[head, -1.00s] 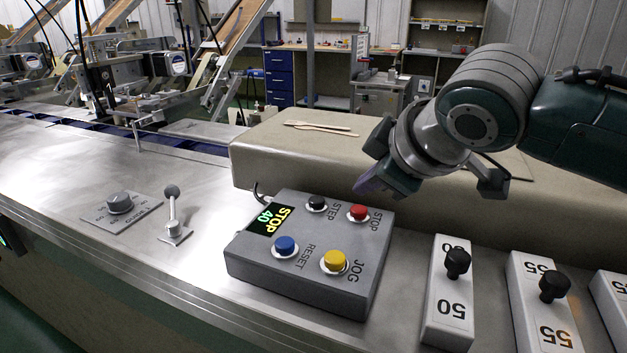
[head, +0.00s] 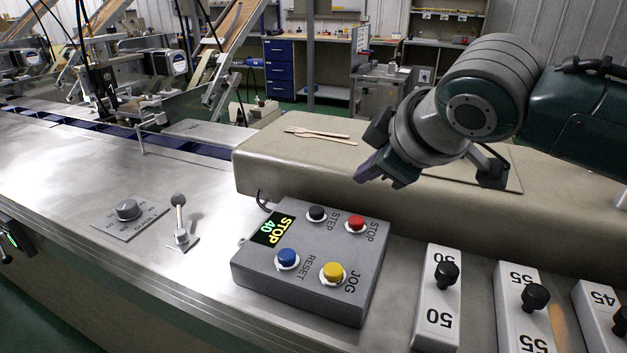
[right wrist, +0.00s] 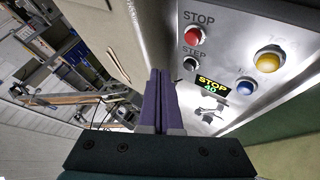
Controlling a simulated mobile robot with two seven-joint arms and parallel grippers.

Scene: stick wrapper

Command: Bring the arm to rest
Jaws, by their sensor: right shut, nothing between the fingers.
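My right arm comes in from the right in the head view. Its gripper (head: 377,178) is shut and empty, held in the air above and behind the grey control box (head: 300,299), near the beige block's front edge. In the right wrist view the purple fingers (right wrist: 162,100) lie together with nothing between them. The box has red, black, blue and yellow buttons and a display (head: 272,228) reading STOP 40. The gripper is apart from the buttons. My left gripper is not in view.
A beige block (head: 300,178) stands behind the box with wooden sticks (head: 320,135) on top. Number blocks with black knobs (head: 438,300) stand at right. A lever (head: 180,225) and a dial plate (head: 128,212) are at left. The metal counter (head: 70,180) is clear around them.

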